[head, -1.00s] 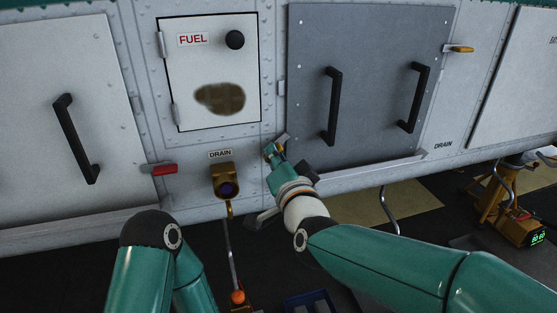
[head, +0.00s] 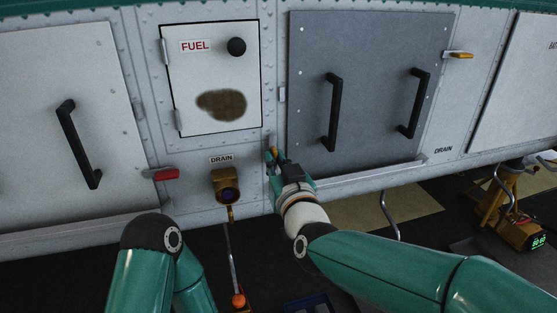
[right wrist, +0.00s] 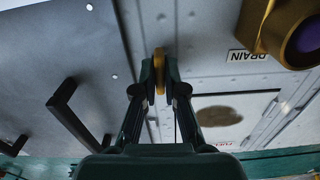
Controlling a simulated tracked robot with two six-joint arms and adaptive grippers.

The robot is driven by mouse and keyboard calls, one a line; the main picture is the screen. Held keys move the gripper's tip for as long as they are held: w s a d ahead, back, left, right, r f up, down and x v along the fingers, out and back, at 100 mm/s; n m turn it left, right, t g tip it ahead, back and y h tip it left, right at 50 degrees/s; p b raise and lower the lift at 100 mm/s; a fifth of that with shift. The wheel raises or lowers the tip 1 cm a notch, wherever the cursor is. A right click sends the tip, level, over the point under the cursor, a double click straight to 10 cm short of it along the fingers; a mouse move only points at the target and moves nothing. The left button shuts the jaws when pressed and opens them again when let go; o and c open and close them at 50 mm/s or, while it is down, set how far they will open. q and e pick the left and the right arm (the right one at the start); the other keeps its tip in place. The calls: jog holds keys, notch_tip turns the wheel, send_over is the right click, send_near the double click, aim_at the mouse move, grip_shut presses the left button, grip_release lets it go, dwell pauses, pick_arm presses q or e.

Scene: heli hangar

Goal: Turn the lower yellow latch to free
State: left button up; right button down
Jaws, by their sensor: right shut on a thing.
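The lower yellow latch (head: 273,150) sits on the white hull at the lower left corner of the grey panel (head: 375,85), mostly hidden by my right gripper (head: 271,156) in the head view. In the right wrist view the latch (right wrist: 159,72) stands upright between the two fingertips of the right gripper (right wrist: 160,78), which is shut on it. An upper yellow latch (head: 461,55) lies sideways at the panel's upper right edge. My left arm shows at the lower left of the head view, but its gripper is not in view.
A brass drain fitting (head: 226,186) sticks out just left of the right gripper. Two black handles stand out from the grey panel. The FUEL door (head: 211,75) is above. A yellow stand (head: 500,205) is at the right.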

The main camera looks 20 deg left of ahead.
jog(key=shift+f+n, duration=0.4)
jog(key=shift+f, duration=0.05)
jog(key=c, duration=1.2)
grip_release()
jog(key=shift+w, duration=0.15)
jog(key=shift+c, duration=0.2)
jog(key=shift+r, duration=0.15)
jog(key=v, duration=1.2)
